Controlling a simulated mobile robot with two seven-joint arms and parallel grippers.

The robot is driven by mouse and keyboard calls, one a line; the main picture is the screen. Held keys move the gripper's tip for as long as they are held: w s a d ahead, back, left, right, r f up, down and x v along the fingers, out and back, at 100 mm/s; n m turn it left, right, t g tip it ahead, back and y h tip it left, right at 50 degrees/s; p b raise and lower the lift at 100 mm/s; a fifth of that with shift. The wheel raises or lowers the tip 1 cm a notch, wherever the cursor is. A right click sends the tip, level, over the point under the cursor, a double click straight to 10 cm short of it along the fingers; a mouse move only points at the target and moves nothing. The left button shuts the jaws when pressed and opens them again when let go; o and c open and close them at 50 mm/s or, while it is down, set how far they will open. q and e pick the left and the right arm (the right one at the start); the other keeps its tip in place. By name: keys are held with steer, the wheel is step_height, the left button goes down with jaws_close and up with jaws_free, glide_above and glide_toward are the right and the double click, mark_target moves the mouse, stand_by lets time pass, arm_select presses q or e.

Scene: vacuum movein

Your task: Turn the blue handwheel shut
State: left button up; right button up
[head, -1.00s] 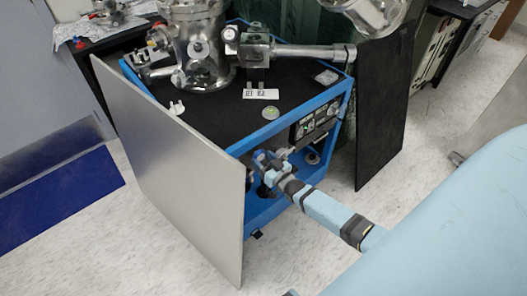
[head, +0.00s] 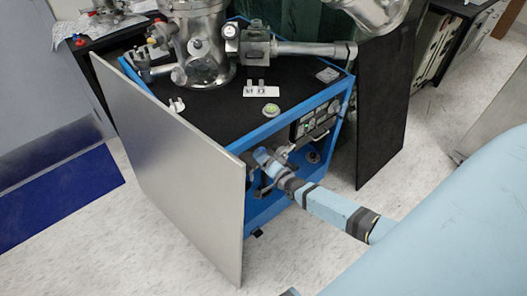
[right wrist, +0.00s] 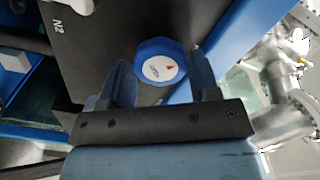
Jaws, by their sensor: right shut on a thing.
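The blue handwheel (right wrist: 155,48) shows in the right wrist view, with a blue scalloped rim and a white face bearing a small red mark and some lettering. It sits in front of a dark panel marked N2. My right gripper (right wrist: 161,64) is shut on it, one finger on each side of the rim. In the head view my right gripper (head: 266,160) reaches in at the open front of the blue-framed cart (head: 253,139). The wheel is hard to make out there behind the gripper. My left gripper is not in view.
A large grey panel (head: 175,170) stands at the cart's left front, close to my right gripper. A black panel (head: 384,110) leans at its right. Steel vacuum parts (head: 203,45) stand on the cart top. Open floor lies in front.

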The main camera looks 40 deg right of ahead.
arm_select(q)
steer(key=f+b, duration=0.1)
steer(key=b, duration=0.2)
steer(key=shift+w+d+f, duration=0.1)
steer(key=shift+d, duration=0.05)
arm_select(e)
steer(key=m, duration=0.7)
steer(key=shift+m, duration=0.3)
steer(key=o, duration=0.9)
arm_select(q)
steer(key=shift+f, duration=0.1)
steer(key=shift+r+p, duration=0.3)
steer(key=shift+p, duration=0.2)
arm_select(e)
steer(key=s, duration=0.9)
steer(key=s+d, duration=0.1)
steer(key=s, duration=0.3)
steer(key=shift+s, duration=0.4)
